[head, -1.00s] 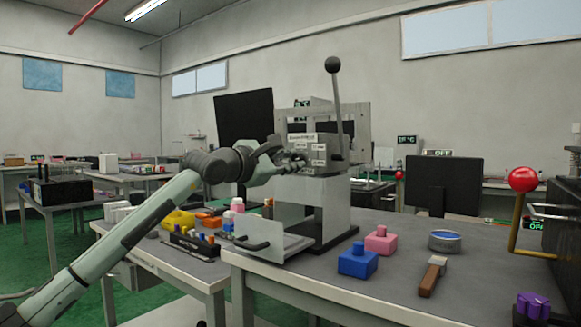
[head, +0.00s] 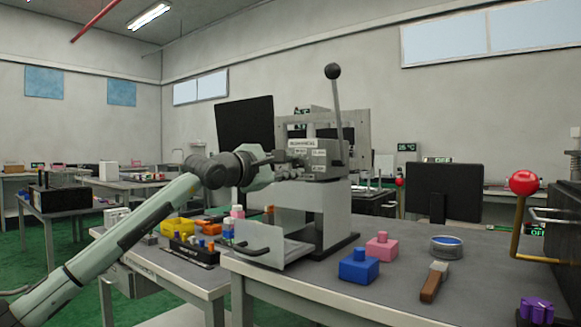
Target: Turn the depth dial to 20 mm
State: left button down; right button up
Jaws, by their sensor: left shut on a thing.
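The grey lever machine (head: 325,200) stands on the near table, with labels on its upper head and a tall lever ending in a black ball (head: 332,71). My left arm comes in from the left, and its gripper (head: 278,162) is against the left side of the machine's head. It is shut on a part there that looks like the depth dial. The fingers and wrist hide most of the dial, and its marks and setting cannot be read. My right gripper is not in view.
A blue block (head: 358,267), a pink block (head: 381,246), a round tin (head: 446,246) and a wooden-handled tool (head: 433,282) lie right of the machine. A red-ball lever (head: 523,184) rises at the right.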

pick_arm(q)
jog(key=c, duration=1.3)
grip_release()
jog(key=shift+c, duration=0.2)
jog(key=shift+a, duration=0.1)
jog(key=v, duration=1.2)
